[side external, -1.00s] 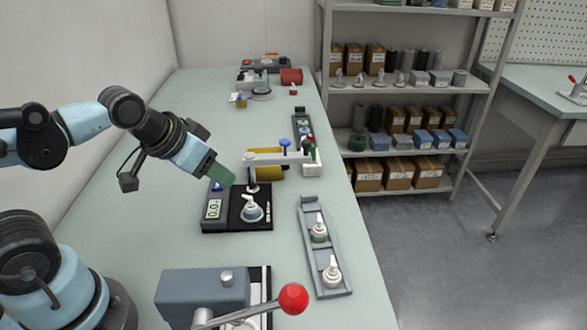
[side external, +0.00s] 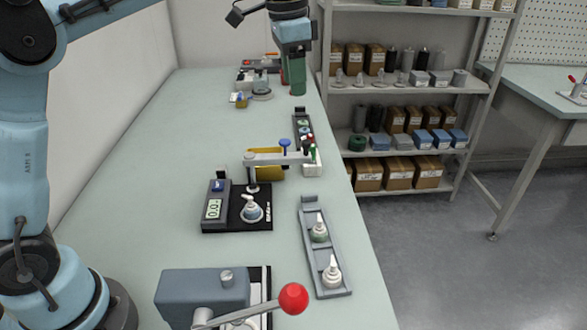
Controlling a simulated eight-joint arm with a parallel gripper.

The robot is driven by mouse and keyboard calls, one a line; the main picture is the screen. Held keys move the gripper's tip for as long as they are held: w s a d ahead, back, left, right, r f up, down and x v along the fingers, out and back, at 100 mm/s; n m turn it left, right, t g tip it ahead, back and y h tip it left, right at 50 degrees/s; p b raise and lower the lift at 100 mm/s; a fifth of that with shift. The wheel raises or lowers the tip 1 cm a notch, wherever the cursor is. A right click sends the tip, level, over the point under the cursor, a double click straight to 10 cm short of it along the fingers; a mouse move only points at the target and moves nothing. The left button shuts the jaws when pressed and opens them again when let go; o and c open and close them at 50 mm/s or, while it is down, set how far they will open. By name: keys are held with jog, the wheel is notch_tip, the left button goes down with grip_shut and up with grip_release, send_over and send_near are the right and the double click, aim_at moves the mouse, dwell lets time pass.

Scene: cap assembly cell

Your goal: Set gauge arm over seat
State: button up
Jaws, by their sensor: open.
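The gauge arm (side external: 268,158) is a pale horizontal bar with a blue knob (side external: 285,143) on it and a vertical probe (side external: 251,174) under its left end. The gauge unit has a display (side external: 213,209) and a black base (side external: 236,222). A white-nozzled cap (side external: 252,210) stands on that base; the seat under it is hidden. In this view the probe ends just behind the cap; I cannot tell whether they touch.
A grey tray (side external: 329,252) with two capped parts lies at the front right. A press (side external: 204,296) with a red-balled lever (side external: 293,297) stands in front. A yellow cylinder (side external: 266,173) sits below the gauge arm. A shelf (side external: 400,90) stands right of the bench. The bench's left side is clear.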

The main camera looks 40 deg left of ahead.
aim_at(306, 141)
jog(key=shift+w+d+f+m+g, duration=0.25)
jog(key=shift+w+f+m, duration=0.15)
jog(key=shift+f, duration=1.85)
jog(key=shift+w+d+f+m+g, duration=0.1)
jog(key=shift+w+f+m+g, duration=0.35)
jog(key=shift+f, duration=1.75)
jog(key=shift+w+d+f+m+g, duration=0.15)
jog(key=shift+w+f, duration=0.4)
jog(key=shift+f, duration=1.7)
grip_shut()
